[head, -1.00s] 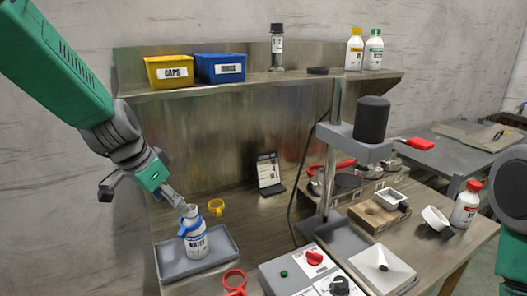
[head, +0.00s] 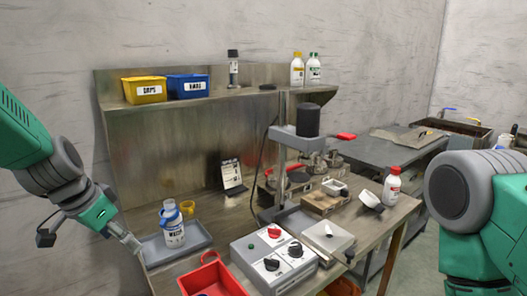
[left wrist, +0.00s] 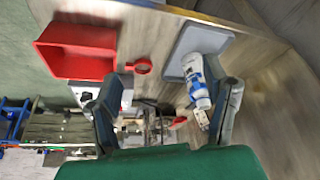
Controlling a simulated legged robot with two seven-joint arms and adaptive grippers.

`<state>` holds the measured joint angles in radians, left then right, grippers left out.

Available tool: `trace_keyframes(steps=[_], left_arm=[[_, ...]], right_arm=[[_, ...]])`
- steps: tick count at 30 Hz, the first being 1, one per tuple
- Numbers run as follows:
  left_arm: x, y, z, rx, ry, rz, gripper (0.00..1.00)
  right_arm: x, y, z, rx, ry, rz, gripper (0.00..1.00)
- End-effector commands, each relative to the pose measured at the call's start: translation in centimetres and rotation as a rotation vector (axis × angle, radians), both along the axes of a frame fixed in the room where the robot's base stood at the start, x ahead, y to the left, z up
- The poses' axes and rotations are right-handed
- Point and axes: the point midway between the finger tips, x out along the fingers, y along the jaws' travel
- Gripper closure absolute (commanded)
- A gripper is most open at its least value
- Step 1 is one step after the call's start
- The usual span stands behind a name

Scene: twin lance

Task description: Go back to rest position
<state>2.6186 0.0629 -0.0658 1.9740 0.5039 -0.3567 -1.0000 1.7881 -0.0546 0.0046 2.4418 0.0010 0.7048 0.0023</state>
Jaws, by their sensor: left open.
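My left gripper (head: 133,244) hangs open and empty at the left end of the bench, left of the water bottle (head: 173,232) and apart from it in the head view. In the left wrist view its two spread fingers (left wrist: 165,112) show, with the bottle (left wrist: 197,85) beyond them, near the right finger. The white and blue bottle stands upright in a grey tray (head: 206,237). My right arm shows at the right edge of the head view; its gripper is out of the picture.
A red bin (head: 232,275) is at the bench's front. A control box (head: 250,250), a press (head: 308,122) and a red-capped bottle (head: 391,187) stand farther right. A shelf (head: 215,95) bears yellow (head: 144,91) and blue (head: 188,88) bins.

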Motion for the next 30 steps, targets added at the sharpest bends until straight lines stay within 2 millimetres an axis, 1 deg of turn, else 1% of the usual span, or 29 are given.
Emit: trace_keyframes(steps=[1, 5, 8, 11, 13, 17, 20, 21, 23, 24, 26, 27, 30], left_arm=[[-0.3, 0.0, -1.1, 0.008, 0.015, 0.010, 0.31], [-1.0, 0.4, -3.9, 0.033, 0.043, 0.042, 0.31], [-2.1, 0.6, -6.2, 0.053, 0.066, 0.072, 0.31], [-3.6, 0.9, -8.9, 0.078, 0.090, 0.106, 0.31], [-4.8, 1.2, -11.1, 0.097, 0.109, 0.130, 0.31], [-7.8, 1.6, -16.1, 0.135, 0.151, 0.181, 0.31], [-11.7, 1.7, -21.0, 0.166, 0.191, 0.226, 0.31], [-13.9, 1.7, -23.2, 0.175, 0.209, 0.247, 0.31], [-17.2, 1.5, -26.1, 0.181, 0.230, 0.276, 0.31], [-19.5, 1.3, -27.7, 0.180, 0.243, 0.293, 0.31], [-22.7, 0.8, -29.7, 0.166, 0.262, 0.319, 0.31], [-24.6, 0.4, -30.6, 0.154, 0.273, 0.335, 0.31], [-28.3, -0.5, -32.2, 0.121, 0.296, 0.369, 0.31]], right_arm=[[0.1, 0.0, -0.1, 0.000, -0.002, 0.000, 0.47], [0.1, 0.0, -0.2, 0.000, -0.003, 0.000, 0.47], [0.2, 0.0, -0.4, 0.000, -0.004, 0.000, 0.47], [0.2, 0.0, -0.6, 0.000, -0.003, 0.000, 0.47], [0.1, 0.0, -0.7, 0.000, -0.003, 0.000, 0.47], [0.1, 0.0, -1.0, 0.000, -0.002, 0.000, 0.47], [0.1, 0.0, -1.4, 0.000, -0.002, 0.000, 0.47], [0.1, 0.0, -1.6, 0.000, -0.002, 0.000, 0.47], [0.1, 0.0, -1.9, 0.000, -0.003, 0.000, 0.47], [0.1, 0.0, -2.1, 0.000, -0.003, 0.000, 0.47], [0.1, 0.0, -2.3, 0.000, -0.003, 0.000, 0.47], [0.1, 0.0, -2.5, 0.000, -0.003, 0.000, 0.47], [0.1, 0.0, -2.7, 0.000, -0.003, 0.000, 0.47]])
